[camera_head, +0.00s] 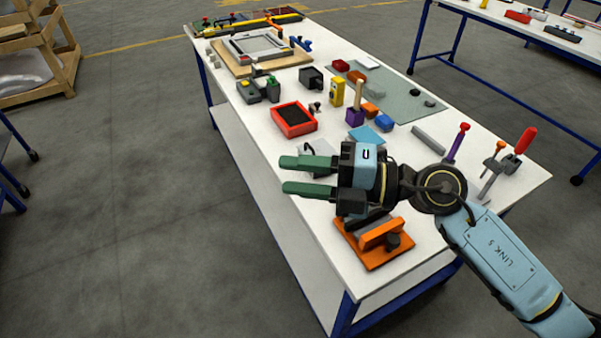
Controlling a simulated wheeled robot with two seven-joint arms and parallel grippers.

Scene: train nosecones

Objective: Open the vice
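An orange device (372,257) with a grey bar, an upright orange block and a black knob lies near the front end of the white table; it looks like the vice. My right gripper (287,174) has green fingers that point left with a gap between them, and it is empty. In the picture it is above and left of the orange device, and its body covers part of the device's upper side. I cannot tell how far apart the vice's jaws are. My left gripper is not in view.
The white table (300,230) carries a red tray (293,120), a purple holder (355,116), a yellow block (337,92) and a grey mat (395,95). A red-handled tool (525,140) and a grey clamp (503,164) stand at the right edge. The front left strip is clear.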

